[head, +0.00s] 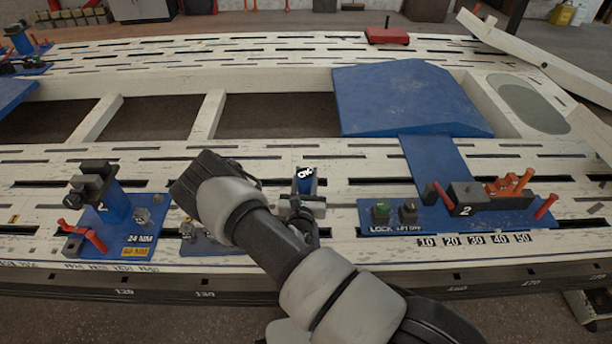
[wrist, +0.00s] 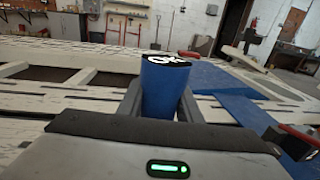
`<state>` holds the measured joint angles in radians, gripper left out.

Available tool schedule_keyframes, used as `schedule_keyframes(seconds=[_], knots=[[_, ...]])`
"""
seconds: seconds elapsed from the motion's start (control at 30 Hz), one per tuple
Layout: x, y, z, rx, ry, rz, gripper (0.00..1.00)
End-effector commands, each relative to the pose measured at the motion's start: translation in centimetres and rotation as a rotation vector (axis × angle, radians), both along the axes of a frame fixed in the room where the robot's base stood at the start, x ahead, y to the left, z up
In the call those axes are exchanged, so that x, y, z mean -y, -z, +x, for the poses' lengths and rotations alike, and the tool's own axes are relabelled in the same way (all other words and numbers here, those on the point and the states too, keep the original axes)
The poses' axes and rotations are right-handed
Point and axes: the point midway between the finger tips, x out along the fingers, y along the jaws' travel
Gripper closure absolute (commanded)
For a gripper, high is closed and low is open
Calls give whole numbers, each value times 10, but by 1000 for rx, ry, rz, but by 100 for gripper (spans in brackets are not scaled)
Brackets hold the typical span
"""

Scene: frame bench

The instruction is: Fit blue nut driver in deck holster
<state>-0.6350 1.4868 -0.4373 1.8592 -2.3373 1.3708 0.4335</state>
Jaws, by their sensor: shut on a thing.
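The blue nut driver (head: 305,184) stands about upright in the middle of the head view, with a black and white "OK" mark on its top. In the wrist view the blue nut driver (wrist: 163,92) is between the two grey fingers of my gripper (wrist: 160,105), which is shut on it. In the head view my gripper (head: 303,204) is partly hidden behind my arm. The driver's lower end is hidden in both views. I cannot make out the deck holster for certain, nor whether the driver touches it.
A blue plate marked "24 MM" (head: 140,228) with a clamp post (head: 110,203) stands left. A blue plate with switches and orange-handled clamp (head: 470,212) stands right. A blue ramp (head: 410,98) lies behind. The slotted white deck (head: 330,160) is clear behind the driver.

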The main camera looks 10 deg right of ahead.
Motion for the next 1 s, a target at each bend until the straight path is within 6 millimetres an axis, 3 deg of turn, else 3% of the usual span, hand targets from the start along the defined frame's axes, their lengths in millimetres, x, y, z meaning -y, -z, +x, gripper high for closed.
schedule_keyframes(seconds=[1.0], knots=[[0,6,1,4,0,-1,100]])
